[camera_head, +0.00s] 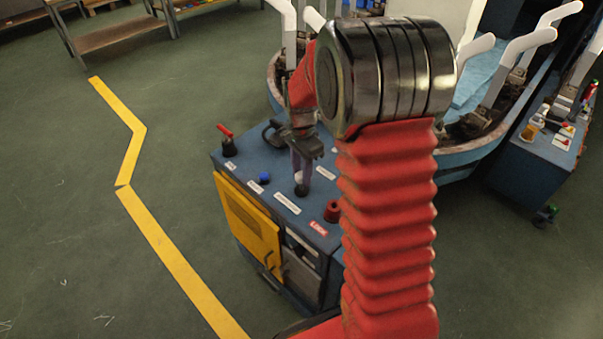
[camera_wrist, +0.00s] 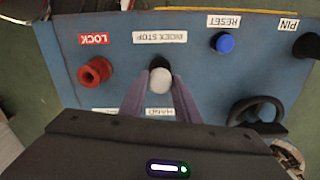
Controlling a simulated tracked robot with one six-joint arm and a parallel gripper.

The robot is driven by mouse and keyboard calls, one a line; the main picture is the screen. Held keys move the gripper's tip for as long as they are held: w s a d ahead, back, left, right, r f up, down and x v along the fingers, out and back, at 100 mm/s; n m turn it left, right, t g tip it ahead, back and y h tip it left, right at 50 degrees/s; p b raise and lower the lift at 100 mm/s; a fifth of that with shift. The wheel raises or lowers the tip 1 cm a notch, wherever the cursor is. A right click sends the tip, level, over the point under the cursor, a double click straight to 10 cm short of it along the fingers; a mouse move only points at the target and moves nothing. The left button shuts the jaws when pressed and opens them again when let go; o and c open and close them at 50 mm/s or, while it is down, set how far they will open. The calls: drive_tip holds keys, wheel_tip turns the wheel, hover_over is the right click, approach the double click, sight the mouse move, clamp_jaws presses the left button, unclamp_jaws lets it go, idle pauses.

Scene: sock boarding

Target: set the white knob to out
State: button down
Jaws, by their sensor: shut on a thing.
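The white knob (camera_wrist: 160,81) stands on the blue top of a control cabinet, with a dark collar or base behind it. A label reading "INDEX STOP" (camera_wrist: 160,37) lies beside it, upside down in the wrist view. My gripper (camera_wrist: 158,88) has its two purple-grey fingers on either side of the knob and is shut on it. In the head view my gripper (camera_head: 301,160) points down at the cabinet top, and the knob (camera_head: 299,177) shows only as a small pale patch between the fingers. I cannot read the knob's setting.
Around the knob are a red knob at "LOCK" (camera_wrist: 95,73), a blue button at "RESET" (camera_wrist: 226,43), a black handwheel (camera_wrist: 257,113) and a red-handled lever (camera_head: 227,139). A machine with white upright boards (camera_head: 525,43) stands behind the cabinet.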

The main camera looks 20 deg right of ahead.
sight(301, 174)
drive_tip(key=shift+w+r, duration=0.1)
drive_tip(key=shift+r, duration=1.25)
drive_tip(key=c, duration=1.3)
unclamp_jaws()
drive_tip(key=shift+f, duration=0.1)
drive_tip(key=shift+c, duration=0.2)
wheel_tip(301, 174, up, 14)
drive_tip(key=shift+s+f, duration=0.15)
drive_tip(key=shift+s, duration=0.05)
